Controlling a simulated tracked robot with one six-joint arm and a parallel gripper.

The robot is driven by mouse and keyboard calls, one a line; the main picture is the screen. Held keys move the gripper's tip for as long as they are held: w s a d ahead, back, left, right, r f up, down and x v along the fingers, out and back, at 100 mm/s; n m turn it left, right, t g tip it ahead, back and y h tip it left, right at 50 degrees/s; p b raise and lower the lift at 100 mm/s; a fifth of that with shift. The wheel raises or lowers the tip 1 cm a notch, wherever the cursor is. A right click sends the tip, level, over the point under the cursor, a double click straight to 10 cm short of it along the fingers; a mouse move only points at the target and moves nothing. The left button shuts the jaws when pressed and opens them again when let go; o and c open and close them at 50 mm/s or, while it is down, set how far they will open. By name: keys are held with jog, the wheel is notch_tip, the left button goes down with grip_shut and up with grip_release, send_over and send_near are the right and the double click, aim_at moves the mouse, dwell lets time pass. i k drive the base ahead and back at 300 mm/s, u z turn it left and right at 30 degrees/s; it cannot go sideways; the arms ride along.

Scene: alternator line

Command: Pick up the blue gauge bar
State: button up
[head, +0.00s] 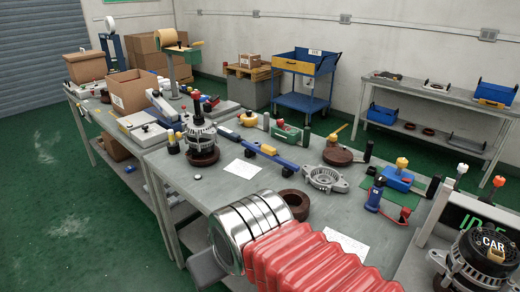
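The blue gauge bar (284,159) appears to be the long, thin blue bar with a yellow block near its middle. It lies slantwise across the middle of the grey workbench (215,188), between the alternator on a brown round base (202,142) and a grey metal housing (325,179). A white sheet (242,168) lies in front of it. Nothing holds the bar. My gripper is not visible. A chrome cylinder and red bellows of my own arm fill the bottom middle and hide part of the bench's front.
A brown ring (295,203) and a blue-and-red tool (375,194) lie on the bench's near and right parts. A green-and-red tool (286,132) is behind the bar. A black machine marked CAR (484,258) stands at the right. Green floor is open at left.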

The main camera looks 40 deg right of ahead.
aim_at(269, 152)
jog(key=z, duration=0.05)
jog(key=i, duration=0.95)
jog(key=z, duration=0.05)
